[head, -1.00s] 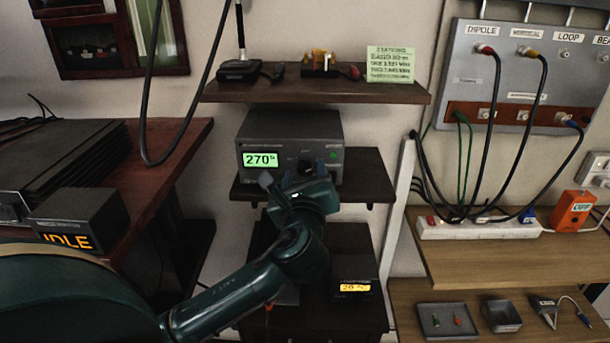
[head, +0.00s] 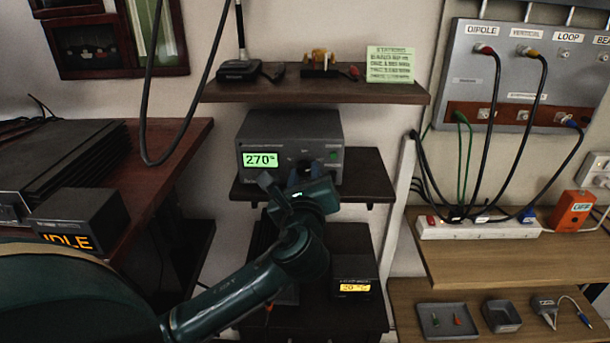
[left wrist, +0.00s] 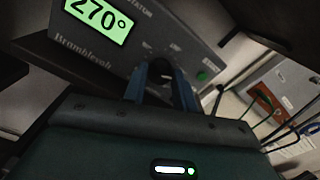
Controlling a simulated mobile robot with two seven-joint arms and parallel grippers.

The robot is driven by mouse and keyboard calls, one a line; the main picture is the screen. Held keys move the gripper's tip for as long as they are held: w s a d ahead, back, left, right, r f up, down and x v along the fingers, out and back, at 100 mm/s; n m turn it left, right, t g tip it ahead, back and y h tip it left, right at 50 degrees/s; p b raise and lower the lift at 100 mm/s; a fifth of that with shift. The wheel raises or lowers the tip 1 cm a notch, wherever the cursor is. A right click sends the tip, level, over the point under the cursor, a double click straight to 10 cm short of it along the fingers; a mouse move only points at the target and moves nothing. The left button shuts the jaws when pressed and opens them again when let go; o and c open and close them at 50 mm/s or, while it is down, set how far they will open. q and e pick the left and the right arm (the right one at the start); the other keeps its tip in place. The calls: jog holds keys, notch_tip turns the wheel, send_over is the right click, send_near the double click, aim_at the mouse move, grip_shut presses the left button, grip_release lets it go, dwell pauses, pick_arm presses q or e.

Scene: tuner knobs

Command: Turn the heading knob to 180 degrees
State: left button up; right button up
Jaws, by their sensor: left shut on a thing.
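The rotator control box (head: 290,140) is a dark grey unit on the middle shelf. Its green display (head: 261,159) reads 270°, and the display also shows in the left wrist view (left wrist: 100,15). My left gripper (head: 304,170) is at the front of the box, right of the display. In the left wrist view its two blue fingers (left wrist: 163,85) are shut on the dark heading knob (left wrist: 160,72), one on each side. The knob is mostly hidden by the fingers, so its pointer cannot be read. My right gripper is not in view.
A green button (head: 333,155) sits right of the knob on the same panel. A shelf (head: 320,92) with small gear hangs above. A lower unit with an amber display (head: 355,287) stands beneath. An IDLE box (head: 78,218) is at the left.

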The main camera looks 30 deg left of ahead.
pick_arm(q)
jog(key=shift+n+p, duration=0.45)
jog(key=shift+n, duration=0.65)
jog(key=n, duration=0.3)
jog(key=shift+p, duration=0.35)
jog(key=n, duration=0.4)
jog(key=shift+n, duration=1.9)
jog(key=o, duration=1)
